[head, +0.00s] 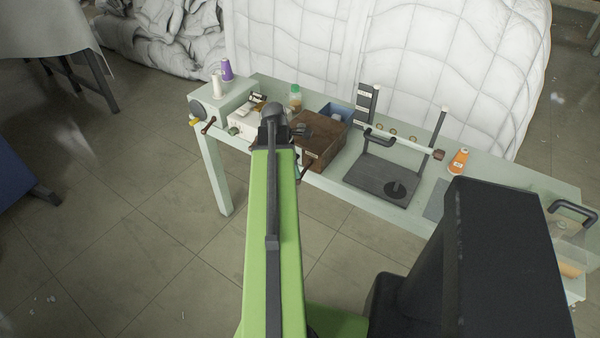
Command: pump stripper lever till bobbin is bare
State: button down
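My green arm reaches away from me to the front edge of a pale green bench (352,190). My gripper (273,125) is at its dark far end, over the bench edge; its fingers are hidden, so I cannot tell whether it is open or holds anything. A small white device (246,123) stands just left of it, partly covered by my arm. A dark lever-like handle (305,171) sticks out just right of my arm, below a brown box (319,141). Another short handle (208,125) is on the bench's left end. I cannot tell which is the stripper lever, or make out the bobbin's thread.
A white cone (217,88) and a purple cone (227,70) stand at the left end. A green-capped bottle (295,98), a blue bin (338,114), a dark frame (388,178) and an orange cone (458,161) stand along the bench.

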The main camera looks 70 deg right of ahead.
jog(key=shift+r, duration=0.1)
jog(key=shift+w+a+r, duration=0.1)
jog(key=shift+w, duration=0.1)
jog(key=shift+w+a+r+p, duration=0.2)
jog(key=shift+w+a+p, duration=0.1)
jog(key=shift+w, duration=0.3)
jog(key=shift+w+a+r+p, duration=0.15)
jog(key=shift+w+a+p, duration=0.15)
jog(key=shift+w, duration=0.25)
jog(key=shift+r, duration=0.1)
jog(key=p+v, duration=1.7)
jog(key=shift+w+r, duration=0.1)
